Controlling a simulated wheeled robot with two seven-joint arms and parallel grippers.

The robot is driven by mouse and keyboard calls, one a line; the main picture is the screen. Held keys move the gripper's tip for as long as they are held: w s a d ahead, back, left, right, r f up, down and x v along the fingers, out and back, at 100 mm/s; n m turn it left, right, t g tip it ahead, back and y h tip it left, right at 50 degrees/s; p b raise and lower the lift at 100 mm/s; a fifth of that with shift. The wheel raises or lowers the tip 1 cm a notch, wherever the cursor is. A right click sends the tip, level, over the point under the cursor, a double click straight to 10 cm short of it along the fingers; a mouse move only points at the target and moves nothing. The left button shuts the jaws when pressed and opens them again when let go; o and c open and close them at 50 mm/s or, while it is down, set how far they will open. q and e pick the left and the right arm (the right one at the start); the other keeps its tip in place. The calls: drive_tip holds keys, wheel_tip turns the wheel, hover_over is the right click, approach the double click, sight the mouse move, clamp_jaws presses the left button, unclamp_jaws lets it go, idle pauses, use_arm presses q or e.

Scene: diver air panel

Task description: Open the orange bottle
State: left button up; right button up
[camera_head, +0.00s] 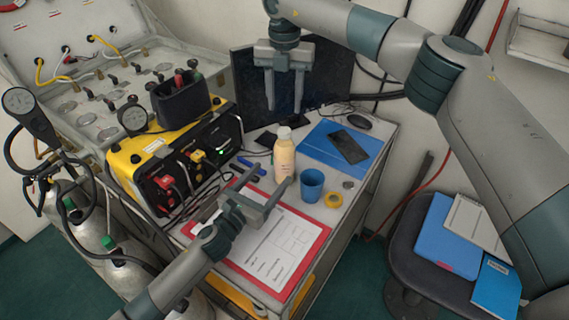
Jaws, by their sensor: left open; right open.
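An orange bottle (284,158) with a pale cap (284,132) stands upright on the small table. The cap appears to be on the bottle. My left gripper (264,183) is open just in front of the bottle, over the red clipboard, with its fingers pointing up and right. One finger overlaps the bottle's lower edge in the picture, and I cannot tell whether they touch. My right gripper (285,108) is open, pointing down, above and behind the bottle, in front of the dark monitor. Nothing is between its fingers.
The yellow air panel box (150,148) is at left. A red clipboard (290,282) lies in front.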

sight(285, 158)
use_arm(q)
drive_tip(key=x, duration=0.9)
drive_tip(key=shift+w+d, duration=0.15)
clamp_jaws()
